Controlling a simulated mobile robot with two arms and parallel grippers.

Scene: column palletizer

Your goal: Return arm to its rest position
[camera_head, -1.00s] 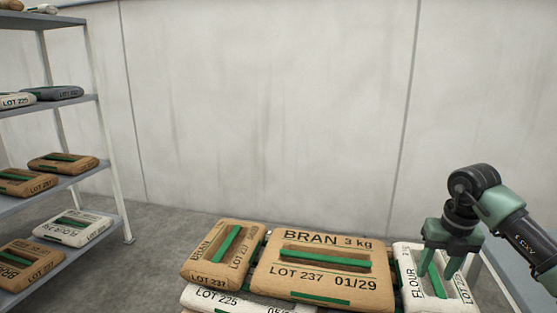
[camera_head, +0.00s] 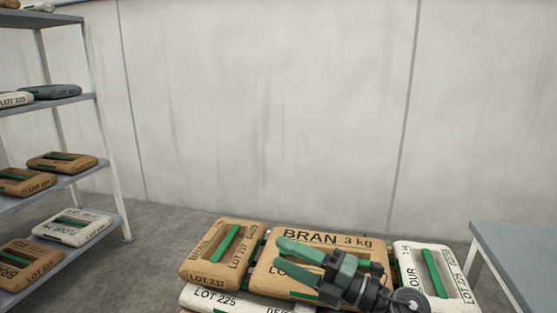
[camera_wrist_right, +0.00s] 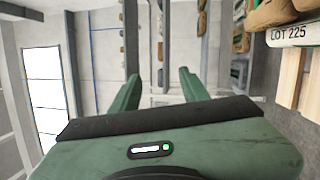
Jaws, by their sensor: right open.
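My right gripper (camera_head: 285,256) is open and empty. In the head view it is in front of the stacked bags, its fingers pointing left and covering part of the large brown BRAN bag (camera_head: 375,242). In the right wrist view its two green fingers (camera_wrist_right: 158,90) are spread with nothing between them. A smaller brown bag (camera_head: 205,268) lies left of the BRAN bag, and a white FLOUR bag (camera_head: 462,268) lies right of it. A white LOT 225 bag (camera_head: 215,300) shows underneath. My left gripper is not in view.
A metal shelf rack (camera_head: 126,220) with brown, white and grey bags stands at the left. A grey table (camera_head: 520,245) stands at the right. A plain wall (camera_head: 280,110) is behind. Some floor (camera_head: 150,250) is clear between rack and stack.

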